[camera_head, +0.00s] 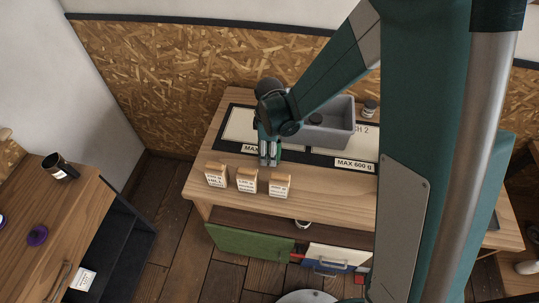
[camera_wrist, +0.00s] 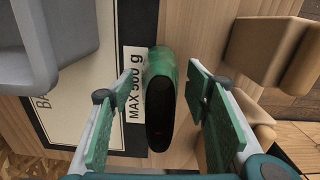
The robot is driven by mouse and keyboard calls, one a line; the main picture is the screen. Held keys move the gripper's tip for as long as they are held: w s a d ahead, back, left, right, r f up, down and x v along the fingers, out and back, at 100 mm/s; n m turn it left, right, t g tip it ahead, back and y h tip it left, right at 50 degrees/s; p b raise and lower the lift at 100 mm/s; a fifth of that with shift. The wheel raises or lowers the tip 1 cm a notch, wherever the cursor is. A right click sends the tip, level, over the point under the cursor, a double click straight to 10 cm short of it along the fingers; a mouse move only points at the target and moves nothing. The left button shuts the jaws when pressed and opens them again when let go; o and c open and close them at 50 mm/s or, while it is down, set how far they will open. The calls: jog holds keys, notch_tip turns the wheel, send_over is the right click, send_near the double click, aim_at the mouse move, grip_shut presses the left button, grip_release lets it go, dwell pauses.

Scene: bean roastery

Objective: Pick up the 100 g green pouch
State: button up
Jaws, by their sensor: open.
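The green pouch (camera_wrist: 160,66) stands below my gripper in the wrist view, seen from above, with a dark area towards the picture's bottom. My gripper (camera_wrist: 162,90) is open, with one finger on each side of the pouch. Gaps show between the fingers and the pouch, and nothing is gripped. In the head view my gripper (camera_head: 269,154) points down at the front edge of the dark mat, behind the row of tan pouches. I cannot make out the green pouch there; my fingers cover that spot. Its weight label does not show.
Three tan pouches with white labels, left (camera_head: 215,177), middle (camera_head: 247,182) and right (camera_head: 280,187), stand on the wooden bench (camera_head: 330,187) in front of my gripper. A grey bin (camera_head: 342,134) stands on the mat, beside my gripper. A small jar (camera_head: 369,109) stands behind.

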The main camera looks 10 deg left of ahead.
jog(key=shift+f, duration=0.35)
dwell(0.3)
jog(key=c, duration=0.8)
